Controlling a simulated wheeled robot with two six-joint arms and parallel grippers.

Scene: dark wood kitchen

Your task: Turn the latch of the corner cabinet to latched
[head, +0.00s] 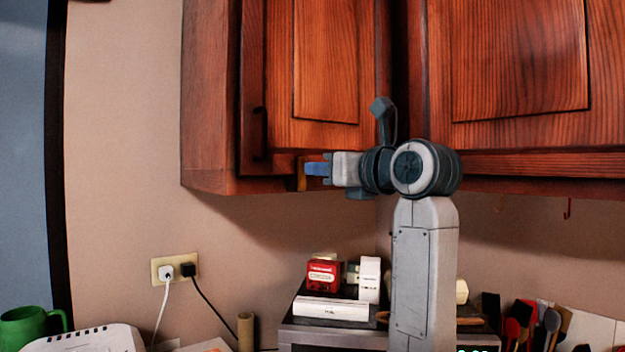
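The corner cabinet (325,60) is reddish-brown wood and hangs on the wall at the upper middle. A small brass-coloured piece that looks like its latch (301,174) sits at the lower edge of the door. My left gripper (316,169) points left, with its blue fingertips right at the brass piece. The fingers overlap each other from this angle, so their gap is hidden, and I cannot tell whether they touch or hold the piece. The latch's exact angle is partly hidden. My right gripper is not in view.
Another wall cabinet (520,80) hangs at the right. Below stand a grey appliance with small boxes (335,308) on top and several utensils (530,325). A wall outlet (175,267) with two plugs and a green mug (30,328) are at the left.

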